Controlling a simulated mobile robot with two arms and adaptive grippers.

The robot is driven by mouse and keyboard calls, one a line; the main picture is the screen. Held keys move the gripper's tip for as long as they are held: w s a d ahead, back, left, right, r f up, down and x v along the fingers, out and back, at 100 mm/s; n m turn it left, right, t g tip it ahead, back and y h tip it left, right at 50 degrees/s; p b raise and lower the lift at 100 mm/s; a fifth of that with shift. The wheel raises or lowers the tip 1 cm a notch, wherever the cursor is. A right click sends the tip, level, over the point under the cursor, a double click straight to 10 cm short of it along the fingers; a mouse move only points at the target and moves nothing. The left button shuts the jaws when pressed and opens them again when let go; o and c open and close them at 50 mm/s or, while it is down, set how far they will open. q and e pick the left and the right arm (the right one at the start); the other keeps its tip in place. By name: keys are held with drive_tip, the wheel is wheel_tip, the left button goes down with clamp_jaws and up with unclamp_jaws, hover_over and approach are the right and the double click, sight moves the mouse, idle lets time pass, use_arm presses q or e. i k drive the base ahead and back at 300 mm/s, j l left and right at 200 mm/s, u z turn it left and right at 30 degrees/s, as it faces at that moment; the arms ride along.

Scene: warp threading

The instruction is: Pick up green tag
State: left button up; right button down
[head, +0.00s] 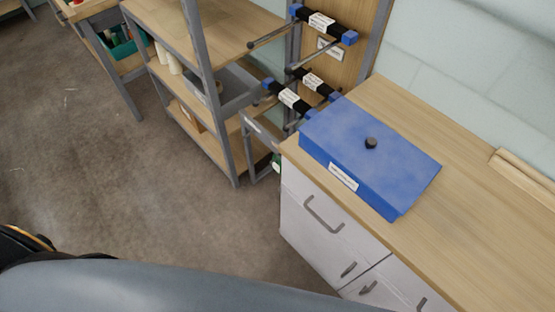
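No thing in the head view is clearly a green tag. A small dark green item (276,162) shows in the gap between the counter's left end and the metal rack. It is partly hidden and too small to tell what it is. Neither of my grippers is in view. A large grey part of my own body crosses the bottom left.
A blue lidded box (385,170) with a black knob sits on the wooden counter (480,222) above white drawers (322,232). Black rolls with blue ends (325,24) hang on a rack. Shelves (215,30) stand behind. The floor (120,190) at left is clear.

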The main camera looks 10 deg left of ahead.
sight(276, 165)
drive_tip(key=z, duration=1.15)
drive_tip(key=k+j+z, duration=0.15)
drive_tip(key=j, duration=0.3)
drive_tip(key=k+j+z, duration=0.15)
drive_tip(key=k+j, duration=0.2)
drive_tip(key=k+j+z, duration=0.15)
drive_tip(key=k+j, duration=0.15)
drive_tip(key=j, duration=0.25)
